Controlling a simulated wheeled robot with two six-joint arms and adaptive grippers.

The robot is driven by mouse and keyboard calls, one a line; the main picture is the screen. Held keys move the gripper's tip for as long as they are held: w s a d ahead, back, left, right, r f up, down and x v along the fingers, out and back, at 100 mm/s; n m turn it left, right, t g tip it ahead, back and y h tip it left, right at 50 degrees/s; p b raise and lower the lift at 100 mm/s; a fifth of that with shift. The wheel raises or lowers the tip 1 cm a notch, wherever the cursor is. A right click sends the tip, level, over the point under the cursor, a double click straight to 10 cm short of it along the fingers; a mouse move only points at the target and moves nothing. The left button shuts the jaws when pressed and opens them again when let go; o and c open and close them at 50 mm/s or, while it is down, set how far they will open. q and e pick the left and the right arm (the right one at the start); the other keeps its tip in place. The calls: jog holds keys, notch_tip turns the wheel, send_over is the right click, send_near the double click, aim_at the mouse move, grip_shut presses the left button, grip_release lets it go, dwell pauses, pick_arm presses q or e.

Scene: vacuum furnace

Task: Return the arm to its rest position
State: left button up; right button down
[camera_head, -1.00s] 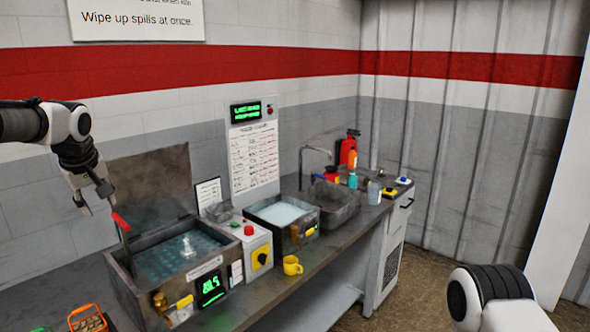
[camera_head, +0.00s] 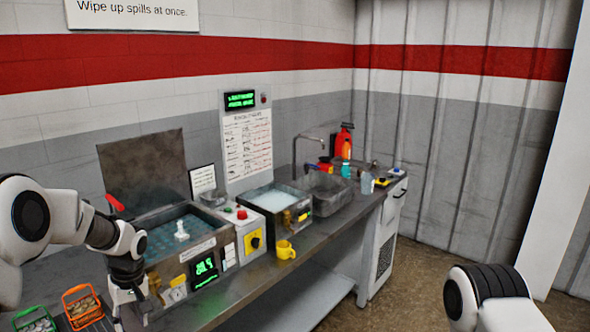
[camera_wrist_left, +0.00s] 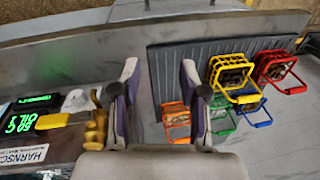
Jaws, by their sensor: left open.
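My left arm comes in from the left in the head view, and my left gripper (camera_head: 132,312) points down in front of the open bath (camera_head: 190,235) with the blue liquid. In the left wrist view the two fingers of my left gripper (camera_wrist_left: 160,85) stand wide apart with nothing between them. The bench and a ribbed dark mat (camera_wrist_left: 172,62) show beyond the fingers. Part of my right arm shows at the lower right of the head view, but its gripper is out of the picture.
An orange basket (camera_head: 82,305) and a green basket (camera_head: 36,322) stand left of the gripper. A yellow basket (camera_wrist_left: 232,66) and a red basket (camera_wrist_left: 280,70) show in the wrist view. A yellow mug (camera_head: 285,250) stands by the second bath (camera_head: 275,200). Floor at right is clear.

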pick_arm(q)
jog(key=s+d+f+m+g+h+b, duration=0.15)
jog(key=s+d+f, duration=0.25)
jog(key=s+f, duration=0.7)
jog(key=s+d+f+m+g+b, duration=0.15)
jog(key=s+d+f, duration=0.25)
jog(key=s+f, duration=0.75)
jog(key=s+d+f+m+t, duration=0.1)
jog(key=s+d+f+m, duration=0.1)
jog(key=s, duration=0.4)
jog(key=s+d+f+m+t+b, duration=0.1)
jog(key=s+f+m+t, duration=0.1)
jog(key=s, duration=0.4)
jog(key=shift+s+d+f+m+t, duration=0.3)
jog(key=shift+d+f+m, duration=0.1)
jog(key=shift+f+m, duration=0.3)
pick_arm(e)
notch_tip(320, 180, down, 5)
jog(key=shift+w+f, duration=0.1)
